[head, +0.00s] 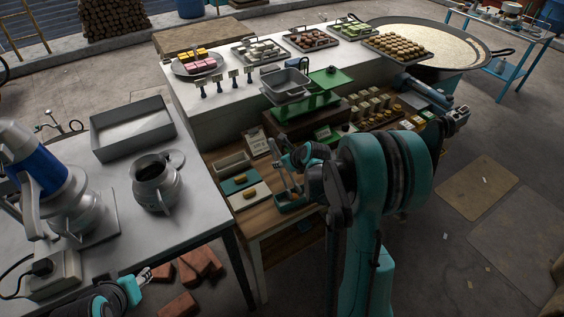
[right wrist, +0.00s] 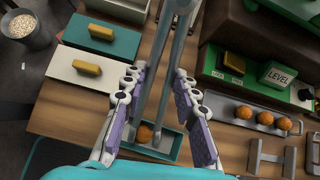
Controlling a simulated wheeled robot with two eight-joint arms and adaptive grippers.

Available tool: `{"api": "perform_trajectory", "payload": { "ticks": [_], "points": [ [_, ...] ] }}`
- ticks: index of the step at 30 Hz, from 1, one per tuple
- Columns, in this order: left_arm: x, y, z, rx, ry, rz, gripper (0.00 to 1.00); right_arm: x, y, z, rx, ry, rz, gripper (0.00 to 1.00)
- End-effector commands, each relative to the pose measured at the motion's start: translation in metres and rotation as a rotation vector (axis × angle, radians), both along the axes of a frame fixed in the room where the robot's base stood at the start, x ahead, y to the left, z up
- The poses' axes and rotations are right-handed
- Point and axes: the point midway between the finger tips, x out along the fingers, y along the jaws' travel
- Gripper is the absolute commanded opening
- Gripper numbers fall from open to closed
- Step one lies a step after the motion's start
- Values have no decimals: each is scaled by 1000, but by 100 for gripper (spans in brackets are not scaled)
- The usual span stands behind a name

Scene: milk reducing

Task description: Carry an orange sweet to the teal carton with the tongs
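A teal open carton (head: 290,207) stands at the wooden counter's front edge; in the right wrist view it (right wrist: 172,150) holds a round orange sweet (right wrist: 145,132). Grey metal tongs (right wrist: 165,70) slant up from this carton, their lower ends beside the sweet. My right gripper (right wrist: 160,75) has its fingers spread either side of the tongs' arms, with a visible gap on the left; contact on the right is unclear. More orange sweets (right wrist: 266,117) sit on a grey tray to the right. My left gripper (head: 146,274) is low at the left, its fingers too small to read.
A teal block (right wrist: 122,42) and a white block (right wrist: 65,68), each bearing a yellow bar, lie left of the carton. A green scale (head: 325,84) and sweet trays stand behind. A kettle (head: 157,182) and grey bin (head: 130,132) occupy the left table.

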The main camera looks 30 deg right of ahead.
Motion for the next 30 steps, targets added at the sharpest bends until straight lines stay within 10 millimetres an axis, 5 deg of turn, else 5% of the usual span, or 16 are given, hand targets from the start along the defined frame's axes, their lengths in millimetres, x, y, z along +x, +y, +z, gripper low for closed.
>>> {"api": "perform_trajectory", "payload": {
  "ticks": [11, 30],
  "points": [
    [0, 0, 4, 0, 0, 0, 40, 0, 0, 5, 0, 0, 0, 25],
    [0, 0, 67, 0, 0, 0, 40, 0, 0, 97, 0, 0, 0, 25]
  ]
}}
